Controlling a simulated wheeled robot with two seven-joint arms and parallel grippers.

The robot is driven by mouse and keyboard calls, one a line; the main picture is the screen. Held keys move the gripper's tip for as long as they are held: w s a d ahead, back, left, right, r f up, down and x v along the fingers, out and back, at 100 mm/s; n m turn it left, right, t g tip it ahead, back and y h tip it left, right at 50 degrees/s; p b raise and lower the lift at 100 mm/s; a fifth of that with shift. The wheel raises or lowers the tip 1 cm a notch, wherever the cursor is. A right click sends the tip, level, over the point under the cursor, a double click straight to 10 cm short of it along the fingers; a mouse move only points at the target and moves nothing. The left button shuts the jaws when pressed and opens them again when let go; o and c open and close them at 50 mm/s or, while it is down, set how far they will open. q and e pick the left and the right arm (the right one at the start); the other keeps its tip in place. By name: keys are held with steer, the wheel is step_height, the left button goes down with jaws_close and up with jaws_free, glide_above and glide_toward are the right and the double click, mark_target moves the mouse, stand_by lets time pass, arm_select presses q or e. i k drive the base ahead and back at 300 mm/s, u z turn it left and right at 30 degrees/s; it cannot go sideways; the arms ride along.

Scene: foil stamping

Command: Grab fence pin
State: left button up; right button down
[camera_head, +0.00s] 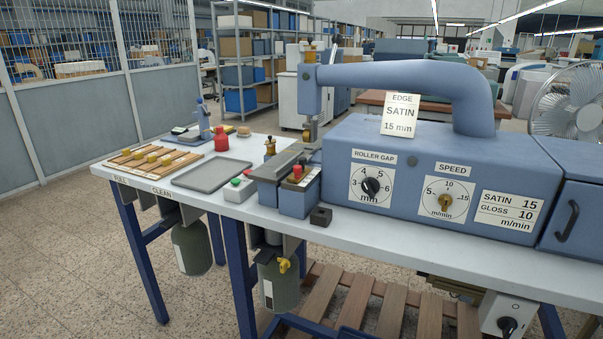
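I cannot tell for sure which part is the fence pin. A small upright brass and black piece (270,148) stands at the back of the bench, at the left end of the grey metal guide (288,160), and may be it. Its lower end is partly hidden by the guide. Another brass-coloured part (307,53) sits on top of the blue machine arm's left end. Neither of my grippers shows in the head view, so nothing is seen touching these parts.
The blue machine (420,205) fills the bench's right side. A black block (320,215) lies near the front edge. A button box (240,188), an empty grey tray (213,173) and a wooden rack (150,172) with brass-coloured pieces stand left. Free bench top (268,217) is narrow.

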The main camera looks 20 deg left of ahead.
mark_target(296, 168)
steer(key=u, duration=2.4)
steer(key=i, duration=1.6)
steer(key=z, duration=2.6)
